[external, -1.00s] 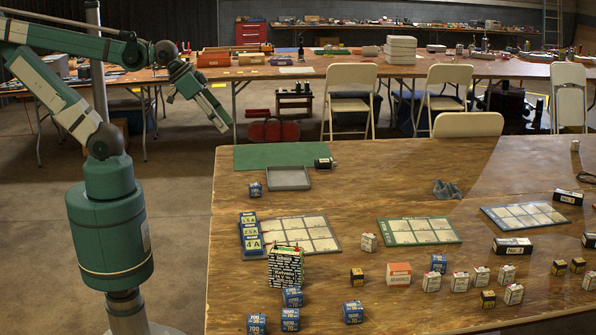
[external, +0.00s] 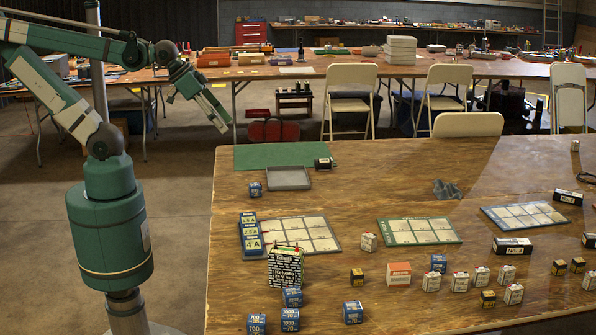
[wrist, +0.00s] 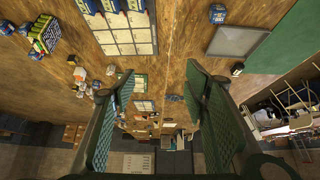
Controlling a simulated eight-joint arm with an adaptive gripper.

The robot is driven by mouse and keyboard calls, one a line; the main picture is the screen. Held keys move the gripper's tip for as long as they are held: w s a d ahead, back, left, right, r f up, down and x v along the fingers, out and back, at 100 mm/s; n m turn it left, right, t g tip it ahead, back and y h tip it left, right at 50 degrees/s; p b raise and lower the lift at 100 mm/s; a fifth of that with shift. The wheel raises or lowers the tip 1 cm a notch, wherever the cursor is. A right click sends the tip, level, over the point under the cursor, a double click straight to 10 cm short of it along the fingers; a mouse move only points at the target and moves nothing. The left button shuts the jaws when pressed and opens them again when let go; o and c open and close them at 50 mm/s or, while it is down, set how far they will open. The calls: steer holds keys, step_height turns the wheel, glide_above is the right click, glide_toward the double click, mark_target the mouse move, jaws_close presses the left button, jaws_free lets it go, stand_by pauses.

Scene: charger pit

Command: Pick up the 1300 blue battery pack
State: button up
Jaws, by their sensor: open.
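Several small blue battery packs stand on the wooden table in the external view. One blue pack (external: 353,312) is at the front, others (external: 292,297), (external: 290,319) and (external: 256,323) cluster to its left. Another blue pack (external: 438,262) stands further right, and one (external: 255,189) is near the grey tray. Their printed numbers are too small to read surely, so I cannot tell which is the 1300. My gripper (external: 222,124) hangs in the air beyond the table's left edge, apart from every pack. In the wrist view my gripper (wrist: 159,66) is open and empty.
A grey tray (external: 289,186) and green mat (external: 262,156) lie at the back left. Labelled grid boards (external: 305,233), (external: 420,238) and (external: 525,222) lie across the table (external: 330,195). A black-and-white block battery (external: 286,268) stands near the packs. A chair (external: 468,124) is behind.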

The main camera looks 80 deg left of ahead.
steer(key=shift+w+a, duration=0.1)
steer(key=m+g+h+b, duration=0.35)
steer(key=m+g, duration=0.35)
steer(key=m, duration=0.9)
glide_toward(255, 184)
steer(key=d+f+p, duration=0.1)
steer(key=f, duration=0.1)
steer(key=shift+a+f+m+h, duration=0.3)
steer(key=shift+m+h, duration=0.1)
steer(key=shift+h, duration=0.15)
steer(key=shift+b+x, duration=0.3)
steer(key=shift+x, duration=0.95)
